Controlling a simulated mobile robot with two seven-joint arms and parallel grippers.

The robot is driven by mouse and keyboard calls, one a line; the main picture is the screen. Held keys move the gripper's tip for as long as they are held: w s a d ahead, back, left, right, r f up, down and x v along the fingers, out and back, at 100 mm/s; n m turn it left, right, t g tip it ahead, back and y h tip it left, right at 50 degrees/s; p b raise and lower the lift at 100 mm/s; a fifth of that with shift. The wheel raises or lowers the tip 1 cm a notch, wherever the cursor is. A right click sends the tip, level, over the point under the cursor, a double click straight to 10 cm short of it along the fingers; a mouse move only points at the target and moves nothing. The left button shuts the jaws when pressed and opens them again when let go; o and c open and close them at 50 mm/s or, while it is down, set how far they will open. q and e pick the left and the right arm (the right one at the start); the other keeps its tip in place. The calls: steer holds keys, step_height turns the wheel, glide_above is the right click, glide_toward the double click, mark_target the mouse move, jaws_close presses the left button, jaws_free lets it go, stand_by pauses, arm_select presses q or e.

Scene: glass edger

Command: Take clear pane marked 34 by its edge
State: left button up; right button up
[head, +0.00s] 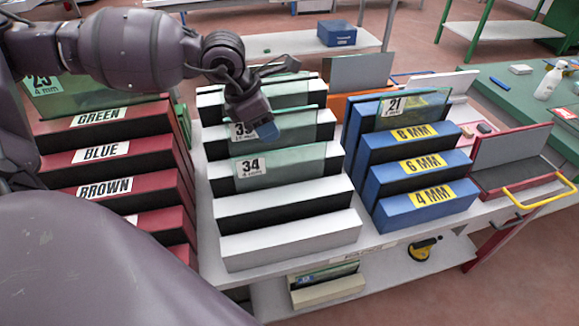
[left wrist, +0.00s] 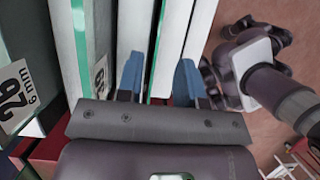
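The clear pane marked 34 (head: 290,165) stands upright in the white stepped rack, its label at the left of its face. My left gripper (head: 262,128) is above and behind that label, in front of the pane behind, whose label it partly covers. In the left wrist view the two blue fingers of my left gripper (left wrist: 159,80) are apart. A green glass edge (left wrist: 158,45) runs between them with gaps visible, probably pane 34; its number does not show there. My right gripper cannot be made out.
Behind pane 34 stands another pane with a partly hidden label (head: 243,131). A red rack (head: 105,152) stands left, a blue rack (head: 417,167) with pane 21 (head: 420,105) right. The white rack's front steps (head: 290,240) are empty.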

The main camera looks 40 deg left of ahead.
mark_target(283, 157)
arm_select(q)
steer(key=shift+b+x, duration=0.8)
steer(key=shift+x, duration=4.2)
steer(key=shift+s+a+f, duration=0.15)
steer(key=shift+a+f, duration=0.05)
steer(key=shift+c, duration=0.5)
jaws_close()
